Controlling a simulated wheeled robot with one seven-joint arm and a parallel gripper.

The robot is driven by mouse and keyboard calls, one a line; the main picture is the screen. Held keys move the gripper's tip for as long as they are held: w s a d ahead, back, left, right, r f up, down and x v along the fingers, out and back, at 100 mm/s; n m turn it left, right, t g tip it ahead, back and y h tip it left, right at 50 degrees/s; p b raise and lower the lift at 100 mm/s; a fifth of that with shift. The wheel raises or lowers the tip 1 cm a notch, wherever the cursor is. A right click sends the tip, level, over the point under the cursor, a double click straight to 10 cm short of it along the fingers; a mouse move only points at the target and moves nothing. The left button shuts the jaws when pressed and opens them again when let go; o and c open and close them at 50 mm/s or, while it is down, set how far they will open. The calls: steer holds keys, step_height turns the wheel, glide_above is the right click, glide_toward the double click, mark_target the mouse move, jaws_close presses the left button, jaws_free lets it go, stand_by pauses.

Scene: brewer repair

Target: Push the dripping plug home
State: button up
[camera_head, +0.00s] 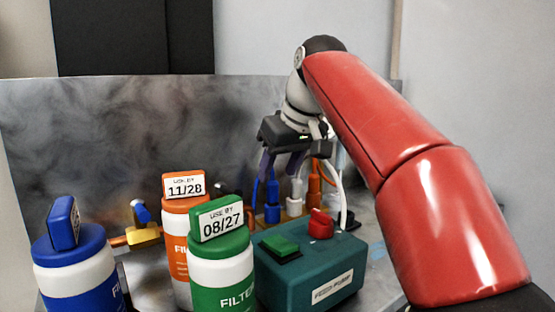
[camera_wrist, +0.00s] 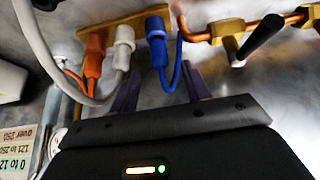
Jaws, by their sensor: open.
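Blue (camera_wrist: 158,48), white (camera_wrist: 123,45) and orange (camera_wrist: 94,56) plugs sit in a row on a brass bar (camera_wrist: 144,22) in the wrist view, each with a tube. The blue (camera_head: 272,205), white (camera_head: 297,190) and orange (camera_head: 314,180) plugs also show upright in the head view, below my gripper. My gripper (camera_wrist: 160,78) is open and empty. In the wrist view its two fingers lie either side of the blue plug's tube end; I cannot tell whether they touch it. No drip is clearly visible, and I cannot tell how deep each plug sits.
A teal box (camera_head: 310,267) with a green switch (camera_head: 281,247) and red knob (camera_head: 320,224) stands in front. Blue (camera_head: 75,270), orange (camera_head: 178,235) and green (camera_head: 222,272) filter bottles stand left. A copper pipe with a brass valve (camera_head: 143,234) runs behind them.

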mark_target(274, 181)
steer(key=b+x, duration=0.1)
steer(key=x, duration=0.4)
steer(key=shift+f, duration=0.1)
